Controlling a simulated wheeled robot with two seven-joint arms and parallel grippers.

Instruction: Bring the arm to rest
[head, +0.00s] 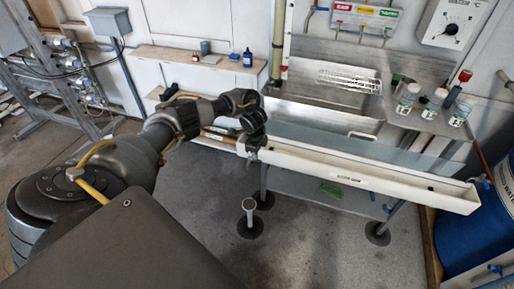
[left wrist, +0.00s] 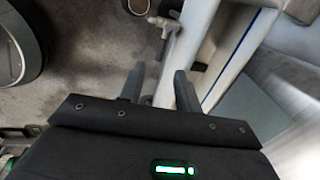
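My left arm reaches in from the left in the head view, and my left gripper (head: 253,152) hangs at the left end of the sink bench's long white front panel (head: 360,178). In the left wrist view the two dark fingers of the left gripper (left wrist: 160,82) stand apart, with nothing held between them. A white edge and grey floor show beyond the fingers. I cannot tell in the head view whether the gripper touches the panel. My right gripper is in neither view.
A steel sink (head: 325,95) holds a white wire rack (head: 349,81). Several lidded jars (head: 408,99) stand on the right. A blue drum (head: 475,225) is at the right edge. A low shelf (head: 185,62) runs along the wall.

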